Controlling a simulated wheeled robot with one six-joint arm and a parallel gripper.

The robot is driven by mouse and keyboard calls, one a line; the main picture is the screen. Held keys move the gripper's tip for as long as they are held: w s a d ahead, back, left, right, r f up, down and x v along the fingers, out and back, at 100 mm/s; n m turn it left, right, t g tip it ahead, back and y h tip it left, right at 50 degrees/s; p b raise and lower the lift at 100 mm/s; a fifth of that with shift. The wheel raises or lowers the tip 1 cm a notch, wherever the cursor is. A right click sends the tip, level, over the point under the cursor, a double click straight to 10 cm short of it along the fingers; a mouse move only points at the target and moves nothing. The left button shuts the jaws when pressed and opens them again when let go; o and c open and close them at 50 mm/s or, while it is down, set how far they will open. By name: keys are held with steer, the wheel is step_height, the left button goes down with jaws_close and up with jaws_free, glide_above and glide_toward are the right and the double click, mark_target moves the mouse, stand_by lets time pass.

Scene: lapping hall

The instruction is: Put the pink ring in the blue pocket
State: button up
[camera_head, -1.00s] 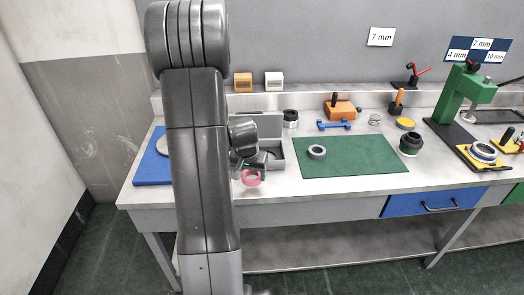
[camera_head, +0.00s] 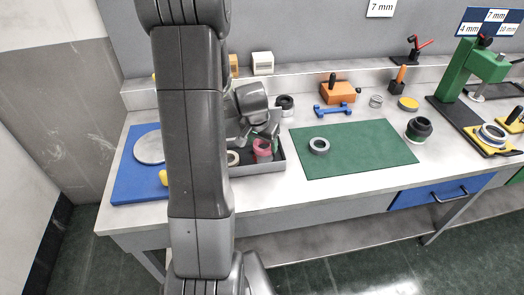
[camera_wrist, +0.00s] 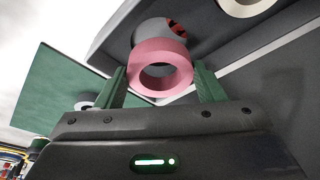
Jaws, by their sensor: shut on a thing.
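My gripper (camera_wrist: 160,88) is shut on the pink ring (camera_wrist: 160,75), which sits between its green fingertips in the wrist view. In the head view the pink ring (camera_head: 263,148) appears over the grey tray (camera_head: 262,170), with my arm hiding the tray's left part. I cannot tell whether the ring touches the tray. A grey cylindrical thing (camera_wrist: 150,32) with a dark red patch shows just behind the ring in the wrist view. I cannot make out a blue pocket; the tray's dark inside is partly hidden.
A cream ring (camera_head: 233,158) lies in the tray. A blue board (camera_head: 135,180) with a grey disc is at left. A green mat (camera_head: 365,150) bears a grey ring (camera_head: 319,146). A black-and-grey ring stack (camera_head: 285,104) stands behind the tray. The mat's right half is clear.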

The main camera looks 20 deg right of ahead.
mark_target(263, 159)
step_height(263, 159, down, 4)
steer(key=shift+r, duration=0.1)
steer(key=shift+s+f, duration=0.1)
steer(key=shift+f, duration=0.1)
